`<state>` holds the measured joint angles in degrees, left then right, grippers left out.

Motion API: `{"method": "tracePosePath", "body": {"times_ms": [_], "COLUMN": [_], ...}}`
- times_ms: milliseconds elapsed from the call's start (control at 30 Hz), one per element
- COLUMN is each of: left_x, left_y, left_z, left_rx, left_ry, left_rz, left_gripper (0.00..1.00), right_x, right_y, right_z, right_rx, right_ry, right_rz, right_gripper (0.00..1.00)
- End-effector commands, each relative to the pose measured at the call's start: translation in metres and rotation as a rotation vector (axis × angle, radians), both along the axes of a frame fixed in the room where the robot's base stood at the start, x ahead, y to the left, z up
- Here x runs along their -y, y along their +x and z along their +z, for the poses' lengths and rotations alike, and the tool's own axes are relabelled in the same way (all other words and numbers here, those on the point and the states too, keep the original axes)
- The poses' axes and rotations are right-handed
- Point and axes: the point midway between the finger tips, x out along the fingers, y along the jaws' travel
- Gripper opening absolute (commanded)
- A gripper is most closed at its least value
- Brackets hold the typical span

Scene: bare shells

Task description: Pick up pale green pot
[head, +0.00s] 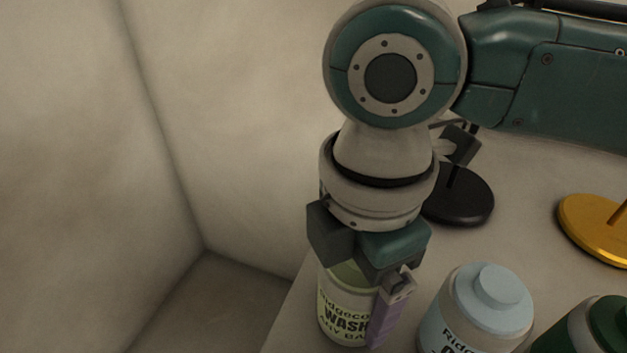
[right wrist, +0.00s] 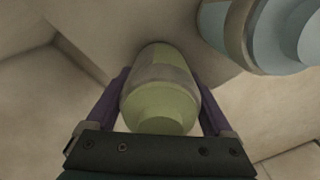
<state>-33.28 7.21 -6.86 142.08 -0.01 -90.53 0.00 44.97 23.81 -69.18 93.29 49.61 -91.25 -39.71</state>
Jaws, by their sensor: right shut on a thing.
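The pale green pot (head: 343,309) stands upright near the left edge of the table in the head view, with a label reading "WASH". My right gripper (head: 378,327) comes down over it from above and is shut on it. The gripper and wrist hide the pot's top and right side in the head view. In the right wrist view the pot (right wrist: 160,95) sits between the two purple fingers of my right gripper (right wrist: 161,100), one on each side. My left gripper is in neither view.
A pale blue pot (head: 482,305) stands close to the right of the gripper. A dark green-capped pot (head: 590,330) is further right. A black round base (head: 460,197) and a gold round base (head: 598,230) stand behind. The table (head: 530,215) ends at the left, near the walls.

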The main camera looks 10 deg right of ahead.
Motion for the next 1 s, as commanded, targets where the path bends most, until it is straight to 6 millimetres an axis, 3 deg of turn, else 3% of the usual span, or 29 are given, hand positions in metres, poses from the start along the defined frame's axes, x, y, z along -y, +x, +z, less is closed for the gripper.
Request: {"method": "tracePosePath", "body": {"times_ms": [67, 300, 667, 867, 1000], "left_x": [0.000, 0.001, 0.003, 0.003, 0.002], "left_y": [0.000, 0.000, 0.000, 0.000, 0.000], "left_z": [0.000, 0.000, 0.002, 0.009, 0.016], "left_rx": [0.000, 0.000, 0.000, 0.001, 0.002], "left_ry": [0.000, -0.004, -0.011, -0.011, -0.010], "left_rz": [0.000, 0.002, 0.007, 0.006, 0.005], "left_gripper": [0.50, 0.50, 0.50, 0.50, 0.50], "right_x": [0.000, 0.000, 0.000, 0.000, -0.001], "right_y": [0.000, 0.000, 0.001, 0.001, 0.002], "right_z": [0.000, 0.001, 0.007, 0.036, 0.075], "right_rx": [0.000, 0.001, 0.003, 0.005, 0.007], "right_ry": [0.000, 0.000, 0.002, 0.002, 0.004], "right_rz": [0.000, 0.000, -0.001, 0.002, 0.001], "right_gripper": [0.35, 0.08, 0.07, 0.07, 0.07]}}
